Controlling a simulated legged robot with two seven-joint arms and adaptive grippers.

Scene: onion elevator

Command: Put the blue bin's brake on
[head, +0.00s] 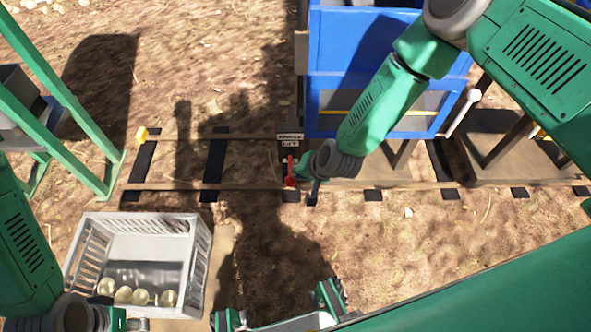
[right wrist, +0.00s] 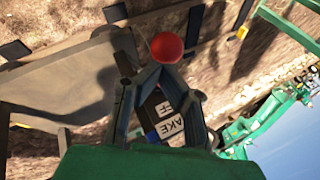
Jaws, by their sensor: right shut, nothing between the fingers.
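The blue bin (head: 318,60) stands on the rails at the top of the head view, partly hidden by my right arm. Its red brake lever (head: 290,172) stands at the bin's left end, below small label plates (head: 290,138). In the right wrist view, the lever's red ball knob (right wrist: 167,47) shows just beyond the fingertips, and the plates (right wrist: 170,130), reading "BRAKE" and "OFF", show between the fingers. My right gripper (head: 305,166) is shut and empty, close beside the lever; contact is unclear. My left gripper (head: 138,324) is cut off at the bottom edge.
Rails with dark sleepers (head: 213,160) run across the ground. A yellow stop (head: 141,135) sits at their left end. A grey crate (head: 200,235) with several onions stands at lower left. A green frame (head: 60,90) is at far left. Ground left of the lever is open.

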